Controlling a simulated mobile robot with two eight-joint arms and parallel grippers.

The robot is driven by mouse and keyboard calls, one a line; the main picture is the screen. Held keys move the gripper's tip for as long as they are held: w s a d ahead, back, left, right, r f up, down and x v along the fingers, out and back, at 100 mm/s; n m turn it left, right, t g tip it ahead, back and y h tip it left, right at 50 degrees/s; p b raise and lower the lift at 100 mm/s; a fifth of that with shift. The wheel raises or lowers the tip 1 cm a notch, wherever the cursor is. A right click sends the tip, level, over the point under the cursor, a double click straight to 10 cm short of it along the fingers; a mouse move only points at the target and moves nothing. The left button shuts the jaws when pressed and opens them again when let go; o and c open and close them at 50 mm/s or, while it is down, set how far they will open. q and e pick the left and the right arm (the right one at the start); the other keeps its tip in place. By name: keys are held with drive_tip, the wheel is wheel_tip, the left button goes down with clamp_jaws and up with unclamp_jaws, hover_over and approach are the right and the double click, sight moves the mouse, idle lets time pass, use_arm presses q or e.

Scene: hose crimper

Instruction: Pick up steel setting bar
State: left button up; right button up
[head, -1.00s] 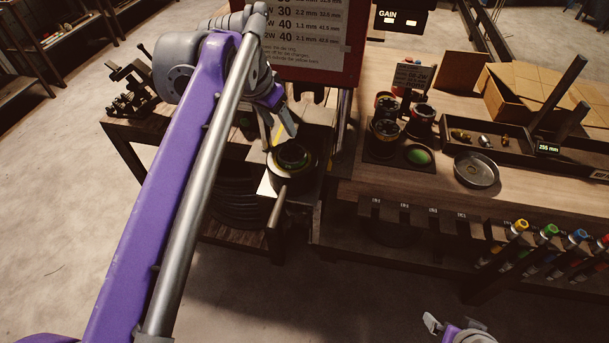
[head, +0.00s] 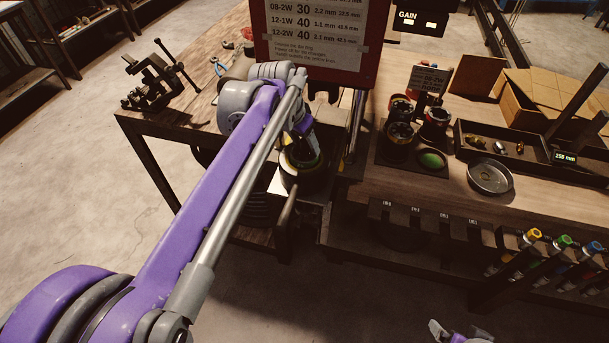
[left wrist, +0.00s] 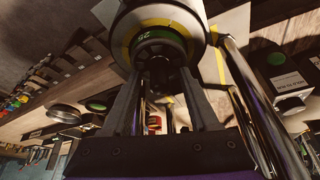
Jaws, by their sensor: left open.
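My left gripper (head: 305,146) reaches down at the crimper head, and its fingers are partly hidden by my arm in the head view. In the left wrist view its two fingers (left wrist: 163,100) are apart, with a dark round part (left wrist: 163,68) of the crimper beyond and between them; I cannot tell whether they touch it. A green ring marked 25 (left wrist: 160,38) sits in the crimper head (left wrist: 185,15). I cannot pick out the steel setting bar with certainty. My right gripper (head: 445,331) shows only partly at the bottom edge.
Shiny upright rods (left wrist: 243,90) stand close beside the left gripper. The wooden bench (head: 400,185) holds dark die sets (head: 400,132), a round metal dish (head: 490,176), and a tray of small fittings (head: 520,150). Colour-capped tubes (head: 533,236) stand at the bench front. A vise (head: 155,80) is at left.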

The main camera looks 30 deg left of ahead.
use_arm(q)
drive_tip(key=shift+c, duration=0.3)
clamp_jaws()
drive_tip(key=shift+r, duration=0.1)
